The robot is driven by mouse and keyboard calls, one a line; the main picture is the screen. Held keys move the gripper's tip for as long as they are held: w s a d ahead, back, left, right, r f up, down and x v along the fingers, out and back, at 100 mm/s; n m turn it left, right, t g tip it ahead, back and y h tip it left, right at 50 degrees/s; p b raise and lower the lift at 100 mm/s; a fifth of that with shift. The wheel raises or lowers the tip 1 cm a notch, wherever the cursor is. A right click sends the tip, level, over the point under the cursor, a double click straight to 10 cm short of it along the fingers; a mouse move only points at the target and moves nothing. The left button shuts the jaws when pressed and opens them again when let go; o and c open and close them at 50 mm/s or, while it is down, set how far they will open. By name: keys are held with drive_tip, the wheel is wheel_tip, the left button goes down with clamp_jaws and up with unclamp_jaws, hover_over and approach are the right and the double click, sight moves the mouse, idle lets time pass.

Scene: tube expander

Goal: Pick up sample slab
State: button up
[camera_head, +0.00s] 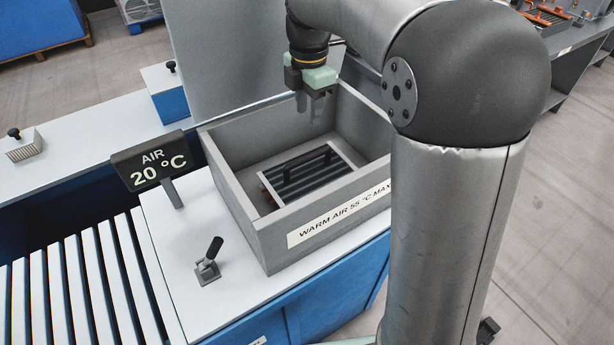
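My gripper (311,104) hangs pointing down over the back part of a grey open-topped box labelled "WARM AIR 55 °C MAX" (262,232). Its grey fingers blend into the box wall, so their gap is unclear; I see nothing held between them. No part is marked as the sample slab. On the box floor lies a dark ribbed panel in a pale frame with a black bar handle (308,160), below my gripper and apart from it. A small ribbed pale block with a black knob (24,147) stands on the left bench.
A sign reading "AIR 20 °C" (154,161) and a small black-handled lever (209,262) stand left of the box. A white slatted rack (78,285) fills the lower left. A blue box with a knob (168,100) is behind. My arm covers the box's right side.

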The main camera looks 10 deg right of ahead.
sight(308, 161)
wheel_tip(308, 161, down, 11)
drive_tip(key=shift+f+p, duration=0.15)
drive_tip(key=shift+p, duration=0.2)
drive_tip(key=shift+f+p, duration=0.5)
drive_tip(key=shift+f, duration=2.1)
clamp_jaws()
drive_tip(key=shift+r, duration=0.15)
